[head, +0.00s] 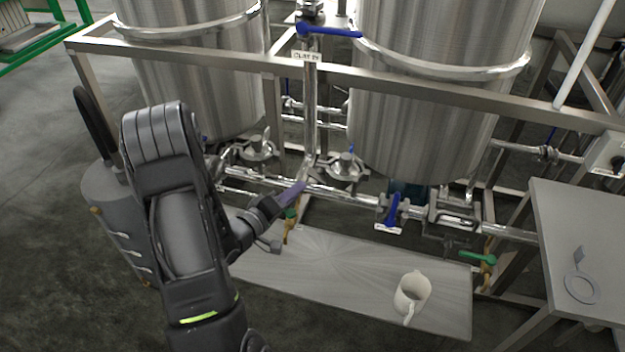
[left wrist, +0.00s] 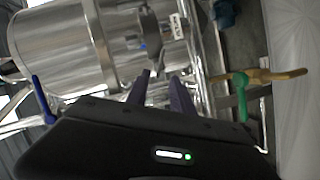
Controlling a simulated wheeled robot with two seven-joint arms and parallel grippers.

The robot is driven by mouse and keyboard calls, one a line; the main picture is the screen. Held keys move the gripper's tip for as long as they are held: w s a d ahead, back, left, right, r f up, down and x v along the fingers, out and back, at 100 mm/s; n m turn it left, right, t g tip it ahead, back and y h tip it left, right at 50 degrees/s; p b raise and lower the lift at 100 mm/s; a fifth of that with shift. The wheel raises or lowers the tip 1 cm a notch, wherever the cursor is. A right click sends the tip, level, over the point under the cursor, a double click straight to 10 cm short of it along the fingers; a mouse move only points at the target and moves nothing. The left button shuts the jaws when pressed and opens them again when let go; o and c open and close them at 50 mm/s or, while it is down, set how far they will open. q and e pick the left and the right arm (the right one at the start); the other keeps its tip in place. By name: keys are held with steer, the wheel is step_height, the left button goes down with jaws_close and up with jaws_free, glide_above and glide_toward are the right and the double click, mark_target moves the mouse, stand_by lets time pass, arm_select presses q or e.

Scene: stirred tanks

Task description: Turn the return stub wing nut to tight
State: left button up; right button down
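My left gripper (head: 297,190) reaches in from the left to the pipe run below and between the two steel tanks. In the left wrist view its two dark fingers (left wrist: 161,84) are apart, with a grey metal piece (left wrist: 155,66) showing between or just beyond their tips. This piece may be the wing nut of the return stub, but it is too small to be sure. I cannot tell whether the fingers touch it. In the head view the fingers hide the spot, and the upright steel pipe (head: 309,120) comes down just behind them. My right gripper is not in view.
Blue-handled valves (head: 393,208) and green-handled valves (head: 478,257) sit along the low pipes. A steel frame rail (head: 400,84) crosses in front of the tanks.

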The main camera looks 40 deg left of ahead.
mark_target(314, 178)
arm_select(q)
steer(key=w, duration=0.2)
steer(key=w+f, duration=0.1)
steer(key=w, duration=0.2)
steer(key=w+p, duration=0.1)
steer(key=w, duration=0.1)
steer(key=shift+w+f, duration=0.15)
steer(key=shift+w, duration=0.1)
jaws_close()
stand_by(0.4)
